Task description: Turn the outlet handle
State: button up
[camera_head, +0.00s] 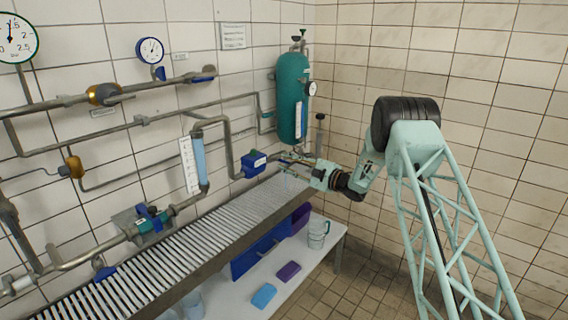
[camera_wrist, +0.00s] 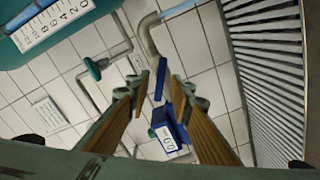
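A blue valve body with a white label (camera_head: 253,163) sits on the grey pipe at the near side of the teal tank. It also shows in the wrist view (camera_wrist: 168,135), with a narrow blue handle (camera_wrist: 160,78) rising from it. My gripper (camera_wrist: 160,88) is open, and its two orange-padded fingers stand left and right of the blue handle in the wrist view. I see a gap on both sides of the handle, and I cannot tell how far it reaches between the pads. In the head view my gripper (camera_head: 285,160) is just right of the valve body and partly blurred into the pipes.
The teal tank (camera_head: 292,98) stands close behind my gripper. A slatted grey rack (camera_head: 175,250) runs below the pipes. A white shelf (camera_head: 255,296) below bears a jug (camera_head: 317,234) and blue and purple items.

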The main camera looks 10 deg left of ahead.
jog(key=v, duration=1)
jog(key=shift+d, duration=0.2)
jog(key=shift+s+a+r+p, duration=0.15)
jog(key=shift+a+p, duration=0.1)
jog(key=shift+p, duration=0.45)
dwell(1.9)
